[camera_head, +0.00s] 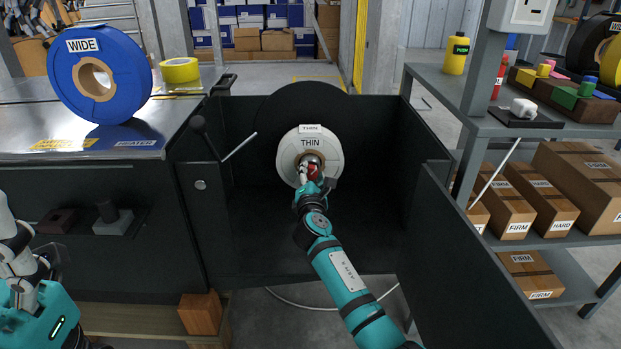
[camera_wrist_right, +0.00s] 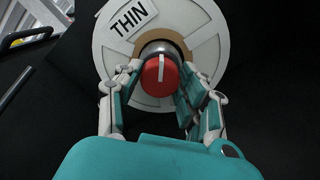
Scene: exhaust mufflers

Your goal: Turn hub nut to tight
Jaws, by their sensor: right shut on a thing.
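The hub nut (camera_wrist_right: 159,75) is a red round knob with a white line mark, at the centre of a white reel labelled THIN (camera_wrist_right: 112,62). In the right wrist view the mark points roughly up. My right gripper (camera_wrist_right: 158,85) is shut on the hub nut, with fingers on both sides of it. In the head view the white reel (camera_head: 328,165) hangs inside a dark open cabinet, and my right gripper (camera_head: 311,172) covers part of the nut (camera_head: 314,171). My left gripper (camera_head: 30,285) is at the lower left, away from the nut; its fingertips are not clear.
The dark cabinet has side walls and an open door panel (camera_head: 460,255) on the right. A blue WIDE reel (camera_head: 62,85) and a yellow tape roll (camera_head: 180,70) stand on the left bench. A shelf with boxes (camera_head: 545,200) stands at the right. A lever (camera_head: 205,135) is left of the reel.

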